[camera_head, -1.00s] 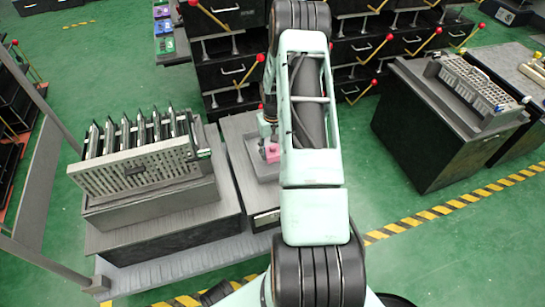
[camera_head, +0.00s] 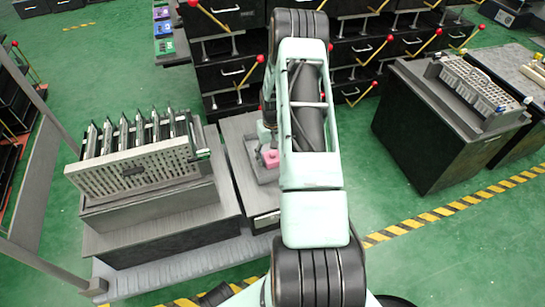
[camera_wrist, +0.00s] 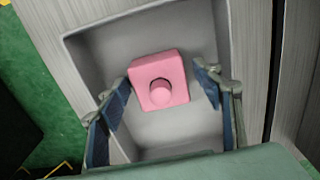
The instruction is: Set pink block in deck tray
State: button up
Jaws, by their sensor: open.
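The pink block (camera_wrist: 160,79), a square block with a round knob on top, lies on the floor of the grey deck tray (camera_wrist: 88,62) in the wrist view. My gripper (camera_wrist: 163,92) is open, with one blue-padded finger on each side of the block. A gap shows between the block and the right finger; the left finger is close to the block, and I cannot tell if it touches. In the head view the block (camera_head: 271,157) shows small beside my arm, which hides part of the deck tray (camera_head: 262,174).
A grey rack with several upright slats (camera_head: 135,165) stands left of the tray. Black cabinets with red-knobbed levers (camera_head: 235,75) stand behind. A black cabinet with a perforated rack (camera_head: 440,120) stands at right. Green floor is open between.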

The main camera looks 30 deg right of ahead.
notch_tip(320, 180, up, 12)
jog(key=p, duration=0.3)
jog(key=shift+r+p, duration=0.15)
jog(key=shift+p, duration=0.15)
